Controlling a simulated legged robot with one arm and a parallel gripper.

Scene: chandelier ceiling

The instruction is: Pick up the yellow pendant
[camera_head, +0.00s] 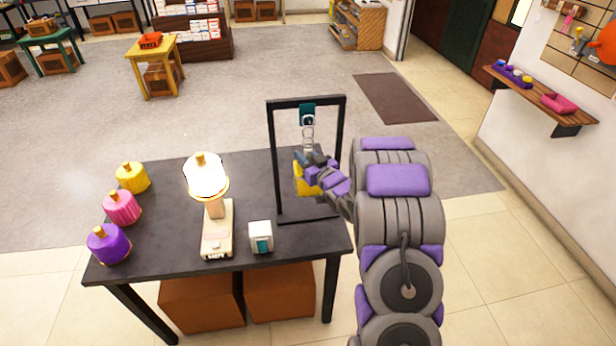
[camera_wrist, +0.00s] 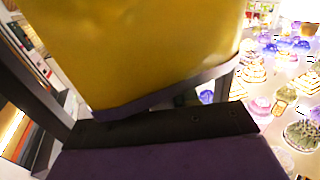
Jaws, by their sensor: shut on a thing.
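A yellow pendant (camera_head: 304,180) is at the black stand, just below a chain (camera_head: 308,130) that hangs from the stand's teal top piece. My gripper (camera_head: 318,174) is shut on this pendant from the right and hides part of it. I cannot tell whether the chain is joined to the pendant. In the wrist view the yellow pendant (camera_wrist: 150,50) fills the upper middle, against the dark finger pad (camera_wrist: 165,126). A second yellow pendant-like piece (camera_head: 132,178) stands at the table's left, beside a pink one (camera_head: 122,208) and a purple one (camera_head: 108,244).
The black stand (camera_head: 275,165) rises from the dark table (camera_head: 165,255), close around my gripper. A wall shelf (camera_head: 540,100) is at the right. Floor lies clear behind the table.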

